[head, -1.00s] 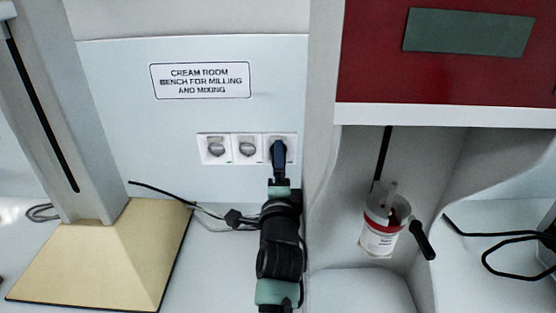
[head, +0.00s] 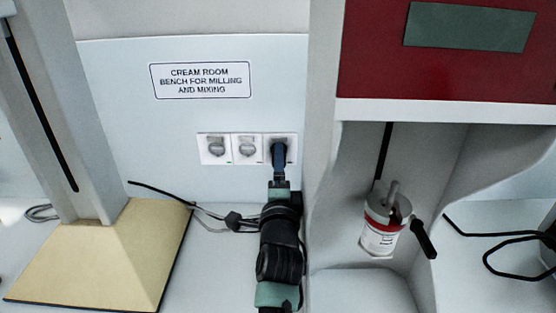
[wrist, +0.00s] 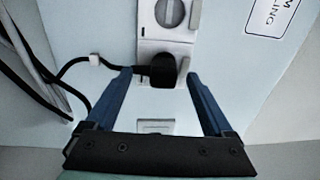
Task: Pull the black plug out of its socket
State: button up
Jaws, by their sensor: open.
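The black plug (wrist: 162,69) sits in the end socket of a white socket strip on the wall, seen in the wrist view. My gripper (wrist: 158,73) is open, with one blue finger on each side of the plug and visible gaps between them. A black cord runs from the plug to the left in the wrist view. In the head view my gripper (head: 279,157) is in front of the rightmost socket (head: 290,140), and the plug is mostly hidden behind it.
Two other sockets (head: 231,149) with grey round inserts are to the left. A cream-coloured stand base (head: 105,255) is at the left. A mill housing (head: 325,180) stands close on the right, with a white jar (head: 381,230) in its bay. Cables lie on the bench.

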jog(key=shift+w+a+r, duration=0.1)
jog(key=shift+w+r, duration=0.15)
jog(key=shift+r, duration=0.65)
grip_shut()
jog(key=shift+f+p, duration=0.1)
jog(key=shift+p, duration=0.25)
jog(key=shift+s+f+p, duration=0.3)
jog(key=shift+f+p, duration=0.3)
jog(key=shift+p, duration=0.15)
jog(key=shift+f, duration=0.1)
jog(key=shift+s+f+p, duration=0.1)
jog(key=shift+s+p, duration=0.05)
jog(key=shift+p, duration=0.15)
jog(key=shift+s+f+p, duration=0.25)
jog(key=shift+s+p, duration=0.25)
jog(key=shift+s, duration=0.25)
jog(key=shift+s+f+p, duration=0.2)
jog(key=shift+s+p, duration=0.25)
jog(key=shift+s, duration=0.3)
